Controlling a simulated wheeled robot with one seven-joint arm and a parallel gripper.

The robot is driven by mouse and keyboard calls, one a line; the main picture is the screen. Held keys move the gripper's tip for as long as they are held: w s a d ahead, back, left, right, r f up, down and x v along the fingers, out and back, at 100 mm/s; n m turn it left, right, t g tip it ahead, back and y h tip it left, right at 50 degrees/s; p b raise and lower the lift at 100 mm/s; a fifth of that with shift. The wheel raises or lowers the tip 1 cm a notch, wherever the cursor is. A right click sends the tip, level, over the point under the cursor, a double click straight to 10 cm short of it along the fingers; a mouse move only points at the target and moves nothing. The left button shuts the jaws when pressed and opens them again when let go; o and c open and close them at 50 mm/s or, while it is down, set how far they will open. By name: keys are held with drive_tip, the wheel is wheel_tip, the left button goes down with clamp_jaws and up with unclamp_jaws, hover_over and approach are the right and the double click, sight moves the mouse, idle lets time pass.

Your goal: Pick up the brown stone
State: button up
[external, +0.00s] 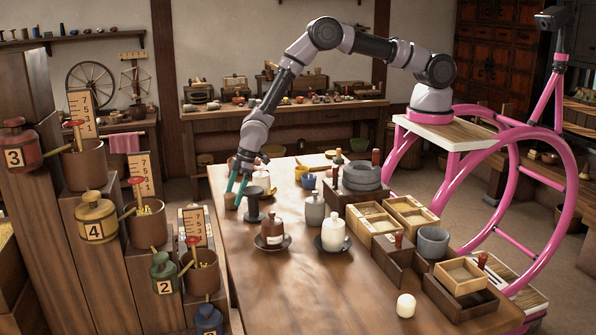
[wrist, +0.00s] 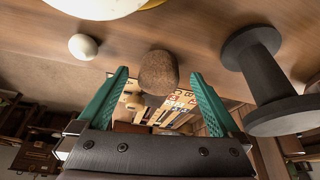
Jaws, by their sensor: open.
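The brown stone (wrist: 158,73) is a rough, rounded block near the table's edge. In the wrist view it appears between the tips of my gripper's teal fingers (wrist: 160,78), with a gap on each side. In the external view my gripper (external: 236,192) points down at the left edge of the table, with its fingertips at the stone (external: 230,202). The fingers are apart and hold nothing. How far the tips reach down beside the stone is hard to tell.
A black spool-shaped stand (wrist: 262,72) is close on the right in the wrist view, also in the external view (external: 252,207). A white egg-like object (wrist: 83,46) lies to the left. Lidded jars (external: 272,232) and wooden boxes (external: 410,212) fill the table further right. Its front left is clear.

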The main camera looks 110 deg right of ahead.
drive_tip(key=shift+x, duration=0.85)
clamp_jaws()
drive_tip(key=shift+w+r, duration=0.1)
drive_tip(key=shift+r, duration=0.1)
